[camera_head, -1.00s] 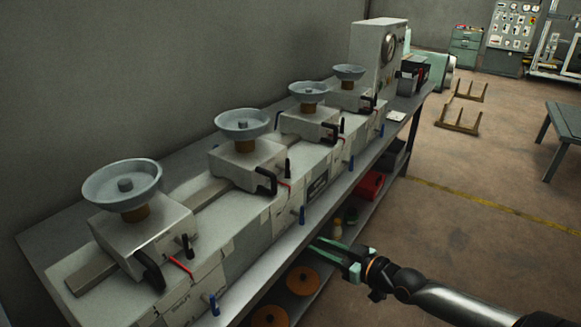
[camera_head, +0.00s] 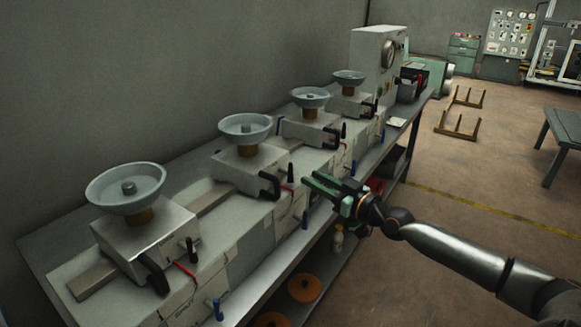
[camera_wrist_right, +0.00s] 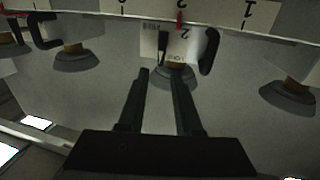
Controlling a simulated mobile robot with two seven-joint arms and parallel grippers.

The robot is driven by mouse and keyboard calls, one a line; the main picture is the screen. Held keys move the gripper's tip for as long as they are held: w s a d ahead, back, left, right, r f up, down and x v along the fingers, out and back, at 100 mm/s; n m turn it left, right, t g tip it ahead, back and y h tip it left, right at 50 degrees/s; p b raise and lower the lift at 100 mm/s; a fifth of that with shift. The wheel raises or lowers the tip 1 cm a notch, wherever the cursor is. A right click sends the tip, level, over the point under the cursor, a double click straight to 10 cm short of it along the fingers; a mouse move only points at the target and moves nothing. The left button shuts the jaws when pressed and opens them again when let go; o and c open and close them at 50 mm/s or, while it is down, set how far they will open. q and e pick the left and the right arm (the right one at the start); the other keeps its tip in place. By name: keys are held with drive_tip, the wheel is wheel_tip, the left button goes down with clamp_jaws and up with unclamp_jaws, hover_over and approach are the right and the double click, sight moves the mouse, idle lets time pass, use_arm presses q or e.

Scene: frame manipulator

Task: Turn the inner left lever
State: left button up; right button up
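A row of grey units stands along a bench, each with a round dish on top and black, red and blue levers. I cannot tell for sure which one is the inner left lever. The second unit from the near end has a black curved handle (camera_head: 267,184), a short black lever (camera_head: 290,172) and a blue lever (camera_head: 304,220). My right gripper (camera_head: 312,180) is open and empty, just right of these levers. In the right wrist view its fingers (camera_wrist_right: 159,75) are apart, with a unit's red lever (camera_wrist_right: 180,17) and black handle (camera_wrist_right: 208,50) beyond them.
The nearest unit has a dish (camera_head: 126,187) and its own blue lever (camera_head: 215,309). A shelf below holds orange discs (camera_head: 304,287). A grey wall runs behind the bench. Open floor (camera_head: 480,215) lies to the right.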

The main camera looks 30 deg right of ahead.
sight(290, 183)
drive_tip(key=shift+w+a, duration=0.3)
drive_tip(key=shift+w, duration=1.1)
drive_tip(key=shift+w+a, duration=0.35)
drive_tip(key=shift+w, duration=1.1)
drive_tip(key=shift+w+a, duration=0.3)
drive_tip(key=shift+w, duration=1.1)
clamp_jaws()
